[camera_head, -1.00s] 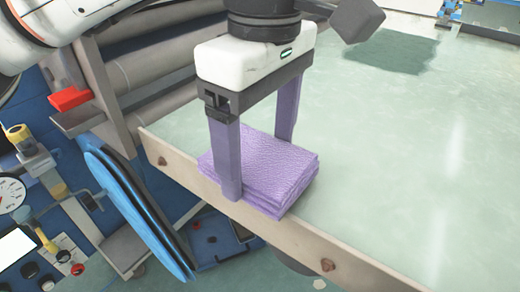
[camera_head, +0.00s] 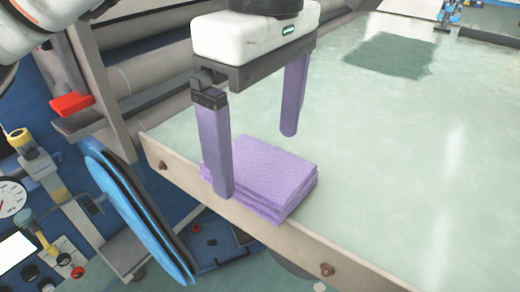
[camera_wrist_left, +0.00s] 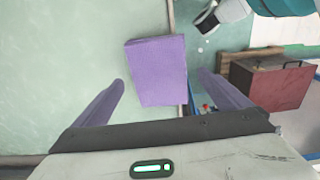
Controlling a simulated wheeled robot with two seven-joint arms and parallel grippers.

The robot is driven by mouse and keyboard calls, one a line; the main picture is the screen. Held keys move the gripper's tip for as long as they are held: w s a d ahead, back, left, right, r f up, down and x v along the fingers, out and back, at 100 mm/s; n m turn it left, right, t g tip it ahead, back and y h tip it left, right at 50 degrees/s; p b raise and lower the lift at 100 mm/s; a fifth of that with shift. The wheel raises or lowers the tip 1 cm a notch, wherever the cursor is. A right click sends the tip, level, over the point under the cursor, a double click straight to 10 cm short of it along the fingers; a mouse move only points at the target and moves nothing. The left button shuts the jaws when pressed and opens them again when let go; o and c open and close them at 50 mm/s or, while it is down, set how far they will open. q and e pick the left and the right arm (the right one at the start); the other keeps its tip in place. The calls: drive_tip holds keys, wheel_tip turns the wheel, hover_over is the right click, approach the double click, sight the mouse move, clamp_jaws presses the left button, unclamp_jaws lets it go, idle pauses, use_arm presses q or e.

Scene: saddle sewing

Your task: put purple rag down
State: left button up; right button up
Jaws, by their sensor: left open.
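The purple rag (camera_head: 264,172) is a folded, layered stack lying on the pale green table top (camera_head: 400,170), at its near left edge by the wooden rim. My left gripper (camera_head: 258,165) is open and empty above the rag, with its purple-grey fingers spread wide. In the head view one finger overlaps the rag's left side. In the left wrist view the rag (camera_wrist_left: 158,70) lies ahead of and between the two fingertips (camera_wrist_left: 162,80), apart from both. My right gripper is not in view.
A wooden rim with bolts (camera_head: 327,268) runs along the table edge. A red box (camera_wrist_left: 275,80) shows at right in the wrist view. Blue equipment (camera_head: 140,215) stands off the table at the left. The table right of the rag is clear.

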sight(263, 167)
use_arm(q)
wheel_tip(263, 167, up, 10)
drive_tip(key=p, duration=0.2)
drive_tip(key=shift+d+f, duration=0.15)
drive_tip(key=shift+f, duration=0.1)
drive_tip(key=shift+s, duration=0.1)
